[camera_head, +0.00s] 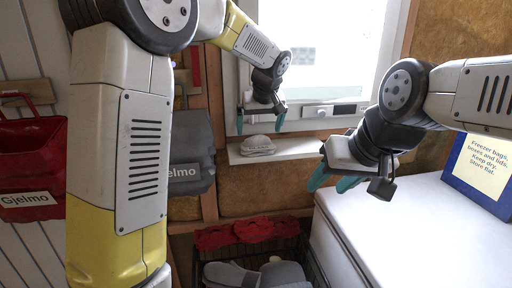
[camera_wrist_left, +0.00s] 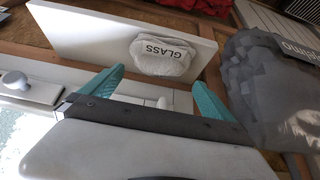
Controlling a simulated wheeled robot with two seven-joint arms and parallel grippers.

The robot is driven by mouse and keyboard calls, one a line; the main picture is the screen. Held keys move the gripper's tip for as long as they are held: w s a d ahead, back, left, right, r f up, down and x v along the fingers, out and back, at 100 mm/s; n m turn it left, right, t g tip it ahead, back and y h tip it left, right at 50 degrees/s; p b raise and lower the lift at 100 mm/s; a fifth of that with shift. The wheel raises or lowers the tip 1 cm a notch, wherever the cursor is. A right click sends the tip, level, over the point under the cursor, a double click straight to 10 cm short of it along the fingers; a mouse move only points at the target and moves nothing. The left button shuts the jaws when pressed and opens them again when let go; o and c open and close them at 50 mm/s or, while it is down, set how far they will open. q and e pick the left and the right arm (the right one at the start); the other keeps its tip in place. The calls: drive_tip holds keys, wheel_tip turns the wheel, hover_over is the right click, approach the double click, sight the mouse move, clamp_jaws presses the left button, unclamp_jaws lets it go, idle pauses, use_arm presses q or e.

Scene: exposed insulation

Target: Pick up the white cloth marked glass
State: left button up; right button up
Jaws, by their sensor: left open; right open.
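The white cloth marked glass (camera_head: 258,146) lies crumpled on the window sill (camera_head: 290,146) in the head view. In the left wrist view the cloth (camera_wrist_left: 165,58) shows its GLASS label, and it lies beyond my left fingertips, roughly between them and apart from them. My left gripper (camera_head: 262,118) is open and empty in front of the window, just above the cloth; its teal fingers also show in the left wrist view (camera_wrist_left: 155,85). My right gripper (camera_head: 332,180) is open and empty, over the left edge of the white-topped surface.
A grey bag (camera_head: 190,165) hangs left of the sill and is close in the left wrist view (camera_wrist_left: 270,90). A red bag (camera_head: 32,160) hangs at far left. The window handle (camera_head: 322,111) is right of my left gripper. A dark crate (camera_head: 318,262) with red and grey items stands below.

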sight(258, 136)
use_arm(q)
drive_tip(key=x, duration=0.4)
drive_tip(key=shift+w+f, duration=0.2)
drive_tip(key=shift+w, duration=0.1)
drive_tip(key=c, duration=1.4)
